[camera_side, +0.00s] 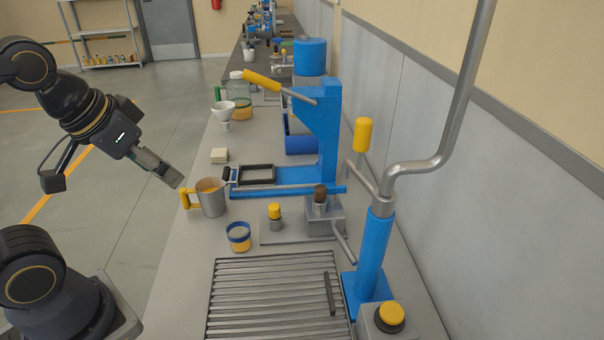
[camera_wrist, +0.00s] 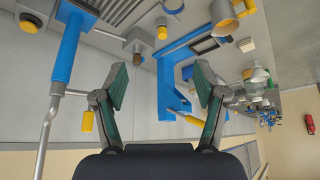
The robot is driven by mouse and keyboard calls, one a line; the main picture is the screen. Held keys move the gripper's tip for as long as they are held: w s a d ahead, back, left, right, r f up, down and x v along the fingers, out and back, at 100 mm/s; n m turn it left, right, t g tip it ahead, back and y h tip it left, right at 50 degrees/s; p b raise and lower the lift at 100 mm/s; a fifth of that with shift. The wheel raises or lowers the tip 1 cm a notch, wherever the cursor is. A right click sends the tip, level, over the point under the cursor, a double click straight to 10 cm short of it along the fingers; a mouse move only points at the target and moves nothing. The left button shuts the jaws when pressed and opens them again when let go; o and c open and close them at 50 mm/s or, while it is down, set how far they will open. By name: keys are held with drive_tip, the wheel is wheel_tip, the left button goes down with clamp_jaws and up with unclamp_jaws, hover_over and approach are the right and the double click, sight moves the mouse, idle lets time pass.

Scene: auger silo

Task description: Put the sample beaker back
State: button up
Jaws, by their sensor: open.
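A metal mug with a yellow handle (camera_side: 212,204) stands upright on the bench's left edge, with orange-brown matter inside. It also shows at the top right of the wrist view (camera_wrist: 223,20). A small clear beaker with a blue band and yellow contents (camera_side: 239,239) stands nearer the camera; part of it shows at the top edge of the wrist view (camera_wrist: 173,5). I cannot tell for sure which is the sample beaker. My gripper (camera_side: 174,179) is open and empty, up and left of the metal mug's handle in the side view. Its fingers (camera_wrist: 160,85) stand wide apart in the wrist view.
A blue press (camera_side: 327,130) with a yellow lever stands behind the mug. A slatted grate (camera_side: 270,300) and a blue post with a bent steel pipe (camera_side: 376,250) are at front right. A yellow-capped weight (camera_side: 275,216) and cream block (camera_side: 220,155) are close by.

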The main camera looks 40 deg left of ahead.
drive_tip(key=shift+o, duration=0.8)
drive_tip(key=shift+s+d+r+m, duration=0.15)
drive_tip(key=shift+s+d+m, duration=0.25)
drive_tip(key=shift+s, duration=0.05)
drive_tip(key=shift+o, duration=1.2)
